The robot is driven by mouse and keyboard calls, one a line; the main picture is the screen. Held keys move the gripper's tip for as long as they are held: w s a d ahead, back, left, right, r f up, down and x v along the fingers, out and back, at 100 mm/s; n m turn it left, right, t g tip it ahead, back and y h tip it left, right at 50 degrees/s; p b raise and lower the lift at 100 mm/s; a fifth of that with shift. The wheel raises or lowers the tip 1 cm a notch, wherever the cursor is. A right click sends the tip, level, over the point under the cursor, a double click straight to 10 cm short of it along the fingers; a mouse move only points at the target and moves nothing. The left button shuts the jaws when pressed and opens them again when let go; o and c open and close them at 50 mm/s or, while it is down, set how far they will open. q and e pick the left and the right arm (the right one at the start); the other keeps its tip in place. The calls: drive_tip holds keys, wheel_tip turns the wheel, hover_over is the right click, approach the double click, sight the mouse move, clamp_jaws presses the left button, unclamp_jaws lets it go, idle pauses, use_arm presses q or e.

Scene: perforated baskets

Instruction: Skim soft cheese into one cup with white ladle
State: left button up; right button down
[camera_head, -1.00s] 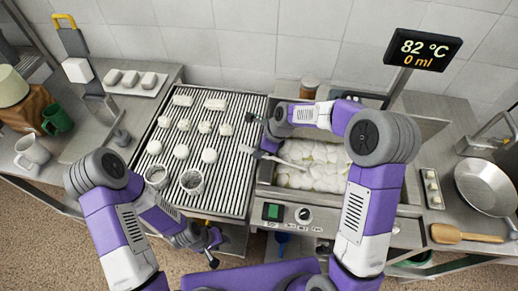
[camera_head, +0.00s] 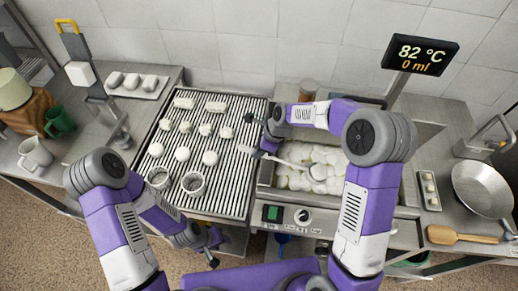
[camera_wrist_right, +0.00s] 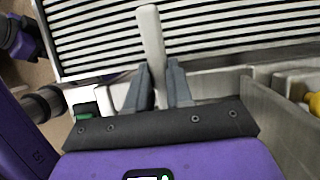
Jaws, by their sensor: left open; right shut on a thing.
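The soft cheese (camera_head: 300,180) lies as white lumps in the metal vat (camera_head: 265,172) right of the slatted rack. My right gripper (camera_head: 264,143) is shut on the handle of the white ladle (camera_head: 246,150) at the vat's left side. The handle also stands between the fingers in the right wrist view (camera_wrist_right: 151,40). The ladle's far end reaches into the cheese; how full it is cannot be told. Two perforated round cups (camera_head: 158,178) (camera_head: 193,184) stand at the rack's front. My left gripper (camera_head: 213,250) is open and empty, low in front of the rack.
The slatted rack (camera_head: 225,190) carries several white cheese pieces behind the cups. A display (camera_head: 421,52) above the vat reads 82 °C and 0 ml. A pan (camera_head: 482,188) and a wooden spatula (camera_head: 460,236) lie at right.

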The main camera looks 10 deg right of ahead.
wheel_tip(320, 180, up, 14)
drive_tip(key=h+p, duration=0.2)
drive_tip(key=p, duration=1.2)
drive_tip(key=shift+g+p, duration=0.3)
drive_tip(key=shift+p, duration=0.1)
drive_tip(key=shift+f, duration=0.2)
